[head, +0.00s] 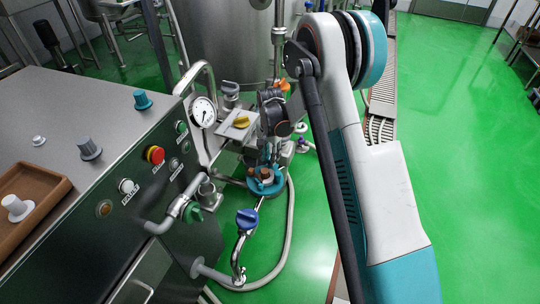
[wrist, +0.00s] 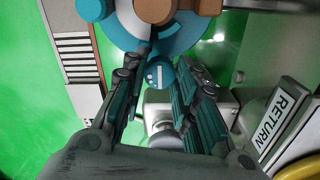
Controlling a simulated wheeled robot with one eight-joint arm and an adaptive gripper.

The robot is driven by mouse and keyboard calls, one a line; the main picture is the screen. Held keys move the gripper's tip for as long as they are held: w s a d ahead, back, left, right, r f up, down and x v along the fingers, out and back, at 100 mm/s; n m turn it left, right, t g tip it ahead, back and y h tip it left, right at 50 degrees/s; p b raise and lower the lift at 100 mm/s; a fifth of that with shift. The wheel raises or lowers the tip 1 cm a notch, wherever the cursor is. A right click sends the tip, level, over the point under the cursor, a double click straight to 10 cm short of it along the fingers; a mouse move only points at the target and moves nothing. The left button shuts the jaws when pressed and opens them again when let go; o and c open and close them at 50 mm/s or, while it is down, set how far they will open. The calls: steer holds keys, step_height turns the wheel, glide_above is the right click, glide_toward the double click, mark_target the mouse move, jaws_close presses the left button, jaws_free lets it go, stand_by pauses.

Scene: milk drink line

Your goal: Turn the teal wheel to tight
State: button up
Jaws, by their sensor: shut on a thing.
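The teal wheel (head: 268,187) sits low among the pipework in the middle of the head view, with brown parts above it. In the wrist view the teal and pale disc (wrist: 190,38) is cut off by the top edge, with a brown part (wrist: 170,10) over it. A small teal piece with a white mark (wrist: 158,75) shows between my fingers. My gripper (wrist: 164,62) is shut on it, as part of the teal wheel. In the head view my gripper reaches down over the wheel, partly hidden by pipes and my arm. I cannot read a tight mark.
A steel cabinet (head: 75,120) with buttons and a brown tray (head: 28,205) stands at left. A RETURN label (wrist: 272,120) is close at right. Green floor is clear at right.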

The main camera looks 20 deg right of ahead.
stand_by(0.3)
steer(key=o, duration=1)
steer(key=shift+o, duration=0.2)
steer(key=shift+r, duration=0.1)
step_height(320, 180, up, 12)
